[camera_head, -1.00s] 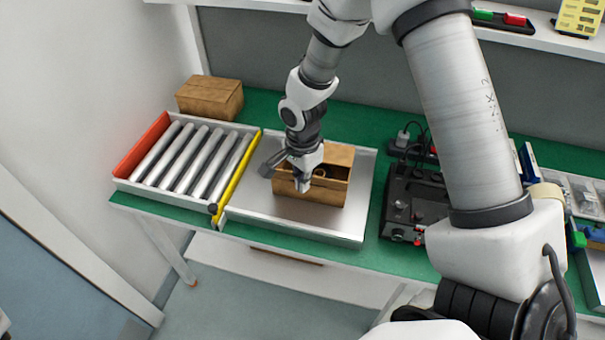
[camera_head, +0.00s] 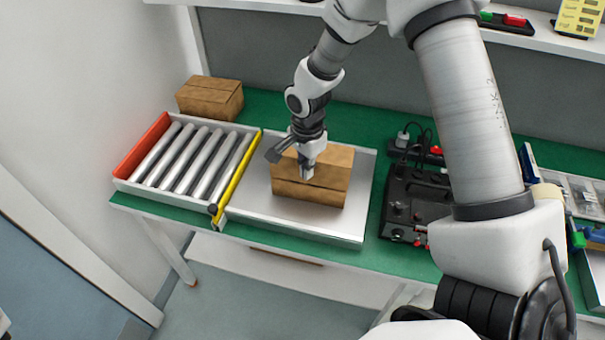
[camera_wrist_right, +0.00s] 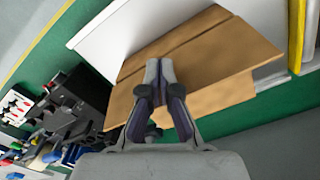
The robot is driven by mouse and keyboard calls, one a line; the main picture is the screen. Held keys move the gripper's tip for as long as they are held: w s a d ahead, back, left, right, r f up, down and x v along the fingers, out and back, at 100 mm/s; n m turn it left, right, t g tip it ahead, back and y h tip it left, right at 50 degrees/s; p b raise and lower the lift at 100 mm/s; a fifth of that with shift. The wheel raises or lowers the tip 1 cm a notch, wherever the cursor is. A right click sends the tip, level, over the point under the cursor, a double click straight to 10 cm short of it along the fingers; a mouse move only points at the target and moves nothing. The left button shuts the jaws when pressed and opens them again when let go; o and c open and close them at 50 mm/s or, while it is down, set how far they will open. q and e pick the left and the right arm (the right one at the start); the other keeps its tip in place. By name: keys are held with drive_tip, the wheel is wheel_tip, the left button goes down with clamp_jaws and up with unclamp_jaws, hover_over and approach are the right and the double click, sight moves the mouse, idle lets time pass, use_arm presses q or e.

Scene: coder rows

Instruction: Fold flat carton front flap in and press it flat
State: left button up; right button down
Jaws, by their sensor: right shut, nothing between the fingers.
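The flat brown carton (camera_head: 325,185) sits on the metal plate (camera_head: 343,229) in the middle of the bench. Its top looks closed, with the flaps lying flat and a seam across it. My right gripper (camera_head: 307,175) points down at the carton's top near the seam, fingers together and empty. In the right wrist view the closed fingertips (camera_wrist_right: 160,66) lie over the carton's brown top (camera_wrist_right: 205,65), seemingly at or very near it; contact cannot be told for sure. My left gripper is not in view.
A roller conveyor (camera_head: 190,160) with a red end and yellow rail stands left of the plate. Another closed carton (camera_head: 210,97) stands behind it. A black device (camera_head: 412,205) with cables is right of the plate. A shelf (camera_head: 545,37) runs above.

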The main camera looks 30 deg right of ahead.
drive_tip(key=w+d+p, duration=0.1)
drive_tip(key=w+d, duration=0.4)
drive_tip(key=shift+d+p, duration=0.3)
drive_tip(key=shift+p, duration=0.1)
drive_tip(key=shift+s+f, duration=0.1)
drive_tip(key=shift+f+b, duration=1.05)
drive_tip(key=shift+f, duration=1.05)
wheel_tip(320, 180, up, 8)
drive_tip(key=p, duration=0.7)
drive_tip(key=shift+r+p, duration=0.15)
drive_tip(key=shift+p, duration=0.2)
